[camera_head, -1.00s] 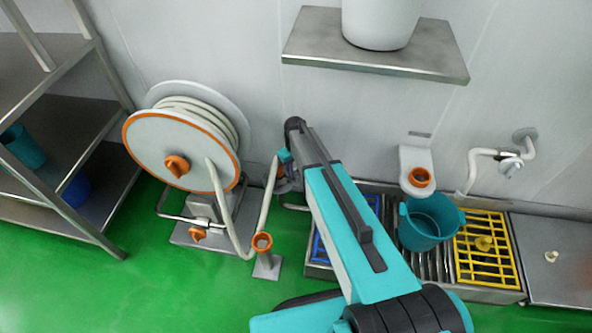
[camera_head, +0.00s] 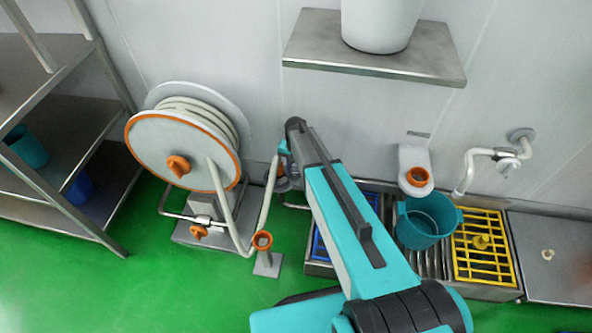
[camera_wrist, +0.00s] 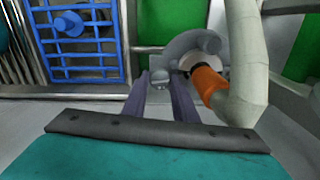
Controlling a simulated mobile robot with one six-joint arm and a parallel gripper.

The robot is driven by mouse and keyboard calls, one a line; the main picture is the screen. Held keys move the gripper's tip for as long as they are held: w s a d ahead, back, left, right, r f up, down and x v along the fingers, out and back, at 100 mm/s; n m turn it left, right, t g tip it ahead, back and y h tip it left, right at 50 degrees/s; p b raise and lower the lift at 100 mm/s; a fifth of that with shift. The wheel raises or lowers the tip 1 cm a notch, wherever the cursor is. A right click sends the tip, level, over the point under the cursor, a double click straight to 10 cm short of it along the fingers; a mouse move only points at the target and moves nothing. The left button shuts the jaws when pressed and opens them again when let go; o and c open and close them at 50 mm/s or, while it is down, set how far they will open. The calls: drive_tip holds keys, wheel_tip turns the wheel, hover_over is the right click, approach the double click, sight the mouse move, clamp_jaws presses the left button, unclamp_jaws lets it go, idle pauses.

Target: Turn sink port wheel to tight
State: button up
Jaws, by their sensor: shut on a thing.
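The sink port wheel (camera_wrist: 186,44) is a grey rounded wheel in the wrist view, just beyond my fingertips. My gripper (camera_wrist: 164,80) is shut on part of it, with its two dark fingers close together. An orange hose end (camera_wrist: 205,82) on a pale hose (camera_wrist: 245,60) sits at the port, close to the right of the fingers.
A hose reel (camera_head: 165,150) stands left of my gripper, with an orange-topped post (camera_head: 262,241) in front. A drain trough on the right holds a blue grate (camera_wrist: 78,35), a teal bucket (camera_head: 426,232) and a yellow grate (camera_head: 488,262). A steel shelf (camera_head: 375,68) hangs above.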

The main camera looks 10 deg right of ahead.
sight(296, 173)
drive_tip(key=shift+s+m, duration=0.15)
drive_tip(key=shift+m, duration=0.55)
drive_tip(key=o, duration=1)
drive_tip(key=shift+o, duration=0.2)
drive_tip(key=shift+r, duration=0.1)
wheel_tip(296, 173, up, 14)
drive_tip(key=shift+p, duration=0.35)
